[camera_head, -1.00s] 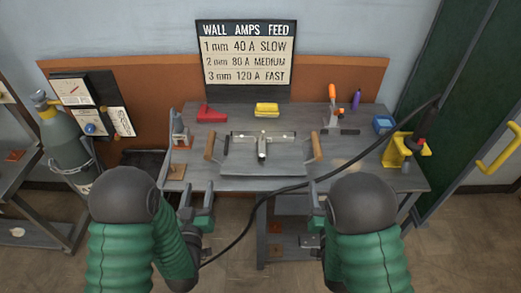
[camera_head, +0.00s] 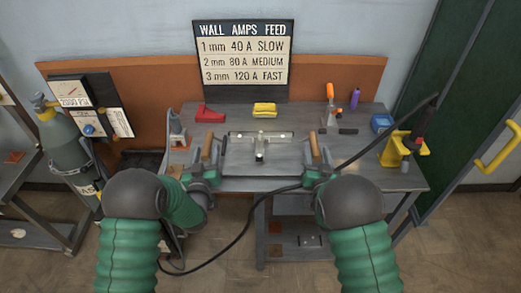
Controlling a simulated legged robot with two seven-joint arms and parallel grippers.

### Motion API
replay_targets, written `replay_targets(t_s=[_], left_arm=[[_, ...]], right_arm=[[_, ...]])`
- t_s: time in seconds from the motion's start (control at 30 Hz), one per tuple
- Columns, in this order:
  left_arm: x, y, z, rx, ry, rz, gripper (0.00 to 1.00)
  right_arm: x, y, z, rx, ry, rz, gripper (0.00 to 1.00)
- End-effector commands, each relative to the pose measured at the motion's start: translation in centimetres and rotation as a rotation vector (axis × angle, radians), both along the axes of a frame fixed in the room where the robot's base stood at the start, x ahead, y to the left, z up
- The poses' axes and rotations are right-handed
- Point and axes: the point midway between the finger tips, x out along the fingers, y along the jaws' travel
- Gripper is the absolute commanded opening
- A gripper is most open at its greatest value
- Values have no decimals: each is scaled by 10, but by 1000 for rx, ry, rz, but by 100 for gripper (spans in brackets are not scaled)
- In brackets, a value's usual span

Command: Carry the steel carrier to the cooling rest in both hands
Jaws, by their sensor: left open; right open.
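The steel carrier (camera_head: 240,164) is a flat grey tray on the workbench, with a wooden handle at its left end (camera_head: 207,146) and another at its right end (camera_head: 315,145). A steel T-shaped piece (camera_head: 261,142) lies on it. My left gripper (camera_head: 204,167) is open at the left handle, and my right gripper (camera_head: 319,165) is open at the right handle. The fingers partly hide the lower handle ends, so contact is unclear. I cannot pick out the cooling rest with certainty.
A red magnet-like block (camera_head: 209,114) and yellow cloth (camera_head: 264,110) lie behind the carrier. A blue item (camera_head: 382,123) and yellow holder (camera_head: 398,150) are at the right. A black cable (camera_head: 240,232) loops across the front. A gas cylinder (camera_head: 66,145) stands left.

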Motion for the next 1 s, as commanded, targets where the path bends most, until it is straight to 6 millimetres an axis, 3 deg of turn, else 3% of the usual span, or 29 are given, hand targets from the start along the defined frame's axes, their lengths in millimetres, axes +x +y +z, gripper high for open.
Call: replay_targets(t_s=[0.17, 0.53, 1.0], left_arm=[[0, 0, 0, 0, 0, 1, 49], [0, 1, -1, 0, 2, 3, 1], [-1, 3, -2, 3, 3, 5, 0]], right_arm=[[0, 0, 0, 0, 0, 0, 49], [0, 0, 0, -1, 0, -1, 1], [-1, -2, -1, -3, 2, -4, 0]])
